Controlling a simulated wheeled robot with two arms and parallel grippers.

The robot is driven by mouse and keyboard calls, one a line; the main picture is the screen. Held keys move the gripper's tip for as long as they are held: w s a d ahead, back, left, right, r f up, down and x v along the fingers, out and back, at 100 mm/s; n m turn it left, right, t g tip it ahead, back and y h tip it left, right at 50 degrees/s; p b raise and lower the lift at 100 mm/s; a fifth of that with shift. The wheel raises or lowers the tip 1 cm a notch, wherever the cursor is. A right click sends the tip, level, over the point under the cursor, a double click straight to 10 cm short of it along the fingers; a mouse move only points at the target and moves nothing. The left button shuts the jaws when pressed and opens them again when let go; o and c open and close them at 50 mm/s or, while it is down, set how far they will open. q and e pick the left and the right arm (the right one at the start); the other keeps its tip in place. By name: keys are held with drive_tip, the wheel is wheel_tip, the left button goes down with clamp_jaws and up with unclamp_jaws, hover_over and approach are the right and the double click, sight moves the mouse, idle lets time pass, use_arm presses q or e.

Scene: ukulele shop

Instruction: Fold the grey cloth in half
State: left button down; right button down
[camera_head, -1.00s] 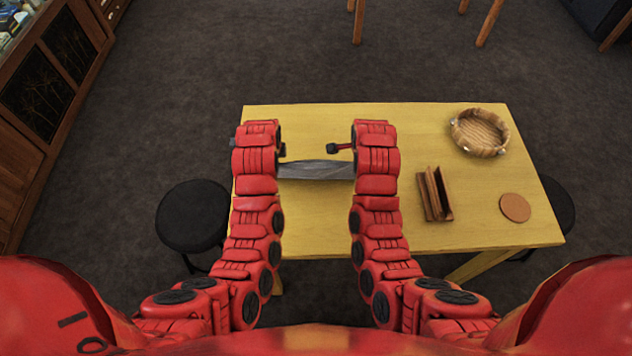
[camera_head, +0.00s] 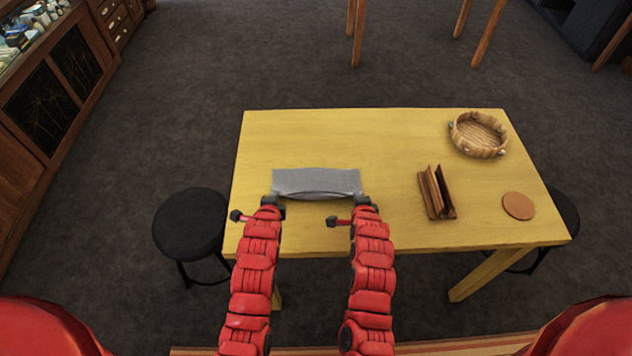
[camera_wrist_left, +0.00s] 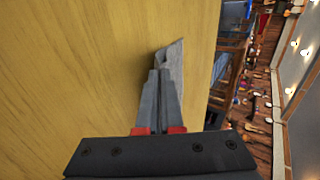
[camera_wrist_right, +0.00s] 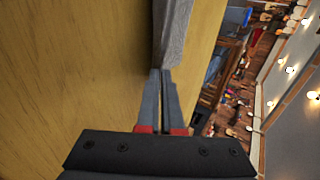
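The grey cloth (camera_head: 316,181) lies on the left half of the yellow table as a wide, short strip. Its near edge bulges and looks darker between my grippers. My left gripper (camera_head: 272,201) is at its near left corner, and my right gripper (camera_head: 363,201) is at its near right corner. In the left wrist view the narrow fingers (camera_wrist_left: 160,76) are closed together at the cloth (camera_wrist_left: 174,62). In the right wrist view the fingers (camera_wrist_right: 161,74) are closed at the cloth's edge, and the cloth (camera_wrist_right: 173,30) stretches away beyond them. The exact pinch is hard to see.
On the yellow table (camera_head: 330,135), a wooden slotted holder (camera_head: 437,193), a round wooden tray (camera_head: 455,143) and a brown coaster (camera_head: 518,206) stand to the right. A black stool (camera_head: 190,222) is at the left. The table beyond the cloth is clear.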

use_arm(q)
drive_tip(key=c, duration=1.5)
unclamp_jaws()
use_arm(e)
drive_tip(key=c, duration=1.5)
unclamp_jaws()
use_arm(q)
drive_tip(key=o, duration=0.8)
use_arm(e)
drive_tip(key=o, duration=0.8)
use_arm(q)
drive_tip(key=shift+s+r, duration=0.1)
drive_tip(key=shift+r, duration=0.1)
use_arm(e)
drive_tip(key=shift+s+r, duration=0.1)
drive_tip(key=shift+r, duration=0.15)
use_arm(q)
drive_tip(key=s+r, duration=0.2)
drive_tip(key=r, duration=0.1)
drive_tip(key=s+r, duration=0.4)
drive_tip(key=r, duration=0.1)
drive_tip(key=shift+r, duration=0.3)
use_arm(e)
drive_tip(key=s+r, duration=0.4)
drive_tip(key=r, duration=0.1)
drive_tip(key=s+r, duration=0.2)
drive_tip(key=r, duration=0.1)
drive_tip(key=shift+r, duration=0.2)
